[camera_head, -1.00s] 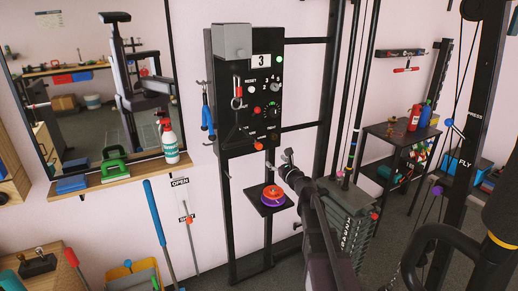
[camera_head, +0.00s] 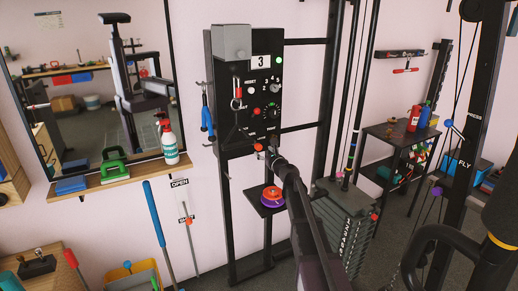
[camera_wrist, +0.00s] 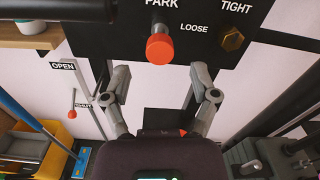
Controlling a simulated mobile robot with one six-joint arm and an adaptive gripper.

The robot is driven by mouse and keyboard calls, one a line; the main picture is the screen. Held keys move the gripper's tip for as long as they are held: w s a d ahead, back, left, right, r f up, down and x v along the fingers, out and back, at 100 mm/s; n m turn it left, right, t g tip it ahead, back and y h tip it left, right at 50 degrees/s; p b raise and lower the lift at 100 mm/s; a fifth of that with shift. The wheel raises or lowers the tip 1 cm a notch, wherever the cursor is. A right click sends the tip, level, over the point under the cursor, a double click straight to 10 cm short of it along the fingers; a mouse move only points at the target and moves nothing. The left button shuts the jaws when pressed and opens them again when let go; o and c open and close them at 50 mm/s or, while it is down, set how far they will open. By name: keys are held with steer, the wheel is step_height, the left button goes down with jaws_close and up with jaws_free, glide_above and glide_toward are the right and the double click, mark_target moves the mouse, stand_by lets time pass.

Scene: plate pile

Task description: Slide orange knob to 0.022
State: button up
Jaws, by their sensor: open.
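The orange knob (camera_wrist: 159,47) sticks out from the lower part of the black panel under the word PARK in the wrist view. In the head view the orange knob (camera_head: 258,146) is small, at the panel's lower edge. My gripper (camera_wrist: 160,76) is open and empty, with one finger to each side and the knob just beyond and between the tips in the picture. In the head view my gripper (camera_head: 272,149) is right beside the knob, and the arm hides part of the panel's lower right. I cannot tell whether a finger touches it.
A brass hex knob (camera_wrist: 232,39) sits to the right of the orange knob, near the words LOOSE and TIGHT. Below the panel, a small shelf holds a purple and orange item (camera_head: 272,195). A weight stack (camera_head: 342,222) stands to the right. White wall lies behind.

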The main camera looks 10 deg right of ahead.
mark_target(259, 148)
steer(key=shift+x, duration=2.2)
